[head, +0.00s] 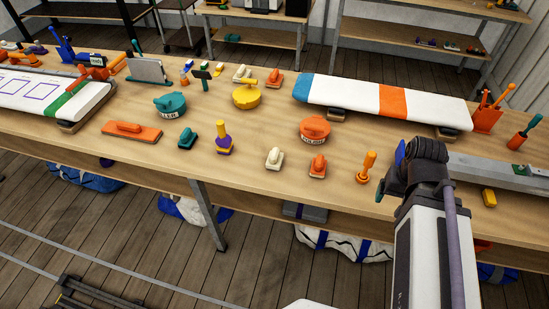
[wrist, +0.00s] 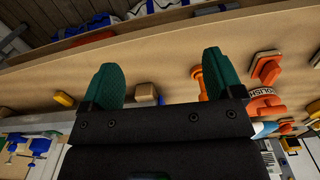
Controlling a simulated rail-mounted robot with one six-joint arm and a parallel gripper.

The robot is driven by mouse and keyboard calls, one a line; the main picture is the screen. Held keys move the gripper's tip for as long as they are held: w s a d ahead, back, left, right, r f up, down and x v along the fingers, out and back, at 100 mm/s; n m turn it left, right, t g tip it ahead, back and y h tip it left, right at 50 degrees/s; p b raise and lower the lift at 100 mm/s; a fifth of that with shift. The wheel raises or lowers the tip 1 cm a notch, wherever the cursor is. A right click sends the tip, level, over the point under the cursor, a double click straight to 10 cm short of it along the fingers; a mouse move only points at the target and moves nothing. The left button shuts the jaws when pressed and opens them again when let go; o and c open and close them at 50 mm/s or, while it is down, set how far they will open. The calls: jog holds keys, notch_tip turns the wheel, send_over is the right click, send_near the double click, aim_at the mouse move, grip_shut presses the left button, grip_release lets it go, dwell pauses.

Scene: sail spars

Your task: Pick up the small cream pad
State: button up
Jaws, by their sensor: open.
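The small cream pad (head: 273,159) has a knob-like grip on top and lies near the front of the wooden table, left of a similar orange pad (head: 317,167). In the wrist view the orange pad (wrist: 267,67) is at the right; a pale shape at the right edge is too cut off to identify surely. My gripper (wrist: 160,72) has two green fingers spread wide with nothing between their tips. It is over the table's front part, well right of the cream pad.
An orange-handled tool (head: 367,167) and an orange round pot (head: 315,129) stand near the pads. A purple-and-yellow tool (head: 222,139) is left of the cream pad. A tan block (wrist: 146,94) shows beyond the fingers. Another cream pad (head: 242,73) lies farther back.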

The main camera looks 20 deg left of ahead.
jog(key=shift+o, duration=1.3)
jog(key=m+y+b, duration=0.1)
jog(key=m+y, duration=0.1)
jog(key=m, duration=1.2)
send_over(275, 152)
jog(key=d, duration=0.1)
jog(key=shift+w+f, duration=0.15)
jog(key=shift+f, duration=0.4)
jog(key=f+m+b, duration=0.1)
jog(key=f+b, duration=0.2)
jog(key=a+f+m+b, duration=0.1)
jog(key=f+b, duration=0.3)
jog(key=f+m+b, duration=0.1)
jog(key=f+b, duration=0.3)
jog(key=shift+a, duration=0.2)
jog(key=shift+r, duration=0.25)
jog(key=shift+c, duration=0.2)
jog(key=c, duration=1)
jog(key=shift+r, duration=0.1)
